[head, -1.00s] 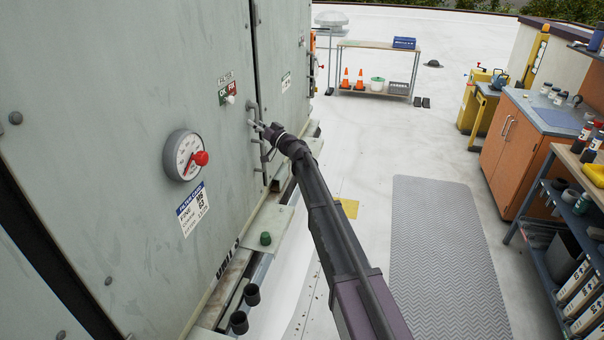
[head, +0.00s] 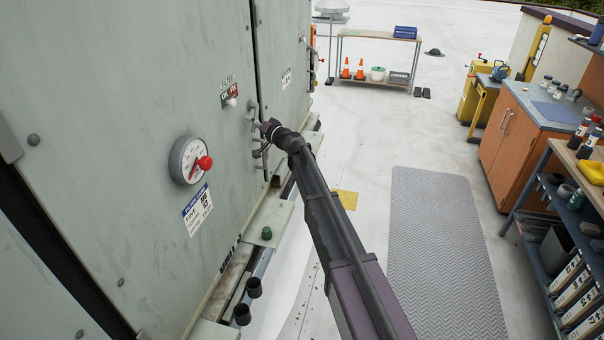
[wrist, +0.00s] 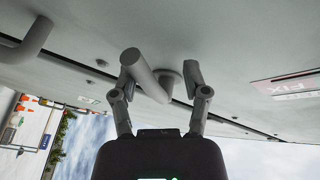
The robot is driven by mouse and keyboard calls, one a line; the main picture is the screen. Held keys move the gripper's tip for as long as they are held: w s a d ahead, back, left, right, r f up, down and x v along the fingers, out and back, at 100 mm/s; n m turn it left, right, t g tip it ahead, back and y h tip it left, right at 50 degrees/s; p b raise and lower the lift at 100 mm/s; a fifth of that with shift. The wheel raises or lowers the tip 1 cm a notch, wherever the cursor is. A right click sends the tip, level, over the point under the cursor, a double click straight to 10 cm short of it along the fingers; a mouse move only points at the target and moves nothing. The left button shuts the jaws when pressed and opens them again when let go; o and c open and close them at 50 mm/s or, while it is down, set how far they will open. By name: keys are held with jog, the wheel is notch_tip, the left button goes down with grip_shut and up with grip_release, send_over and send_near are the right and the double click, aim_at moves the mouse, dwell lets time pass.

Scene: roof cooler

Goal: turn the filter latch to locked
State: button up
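The filter latch (wrist: 149,77) is a grey bar on a short round stub on the cabinet door in the wrist view. It lies slanted between the two fingers of my gripper (wrist: 160,82). The fingers stand apart on either side of it. The left finger is close to the bar's upper end; I cannot tell whether they touch. In the head view my gripper (head: 262,134) is at the cabinet door, beside the door seam. The latch is too small and covered there to make out its angle.
A grey pull handle (wrist: 32,40) sticks out of the door to the left in the wrist view. A gauge with a red knob (head: 190,160) and a filter indicator (head: 230,96) are on the cabinet (head: 120,110). The floor around the grey mat (head: 440,250) is clear.

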aim_at(244, 114)
jog(key=shift+s+a+r+m+g+h+p, duration=0.2)
jog(key=shift+r+m+p, duration=0.25)
jog(key=shift+m+p, duration=0.35)
jog(key=shift+s+a+r+m+g+h+p, duration=0.1)
jog(key=shift+s+r+m+g+h+p, duration=0.2)
jog(key=shift+m+p, duration=0.45)
jog(key=shift+d+r+m+p, duration=0.15)
jog(key=shift+r+m+p, duration=0.15)
jog(key=shift+p, duration=0.35)
jog(key=shift+r+m+g+h+p, duration=0.3)
jog(key=shift+r+m+g+p, duration=0.25)
jog(key=shift+p, duration=0.45)
jog(key=shift+d+r+m+h+p, duration=0.35)
jog(key=shift+r+m+p, duration=0.1)
jog(key=shift+m+p, duration=0.55)
jog(key=p+v, duration=0.3)
jog(key=v, duration=1.1)
jog(key=s+d+f+n+g+h+b, duration=0.2)
jog(key=s+d+f, duration=0.1)
jog(key=s+f, duration=0.3)
jog(key=s+d+f+n+g+h+b, duration=0.1)
jog(key=s+d+f+n+g+b, duration=0.1)
jog(key=s+f, duration=0.4)
jog(key=shift+s+d+f+n+g+h+b, duration=0.4)
jog(key=shift+f+n+g+b, duration=0.1)
jog(key=shift+f, duration=0.2)
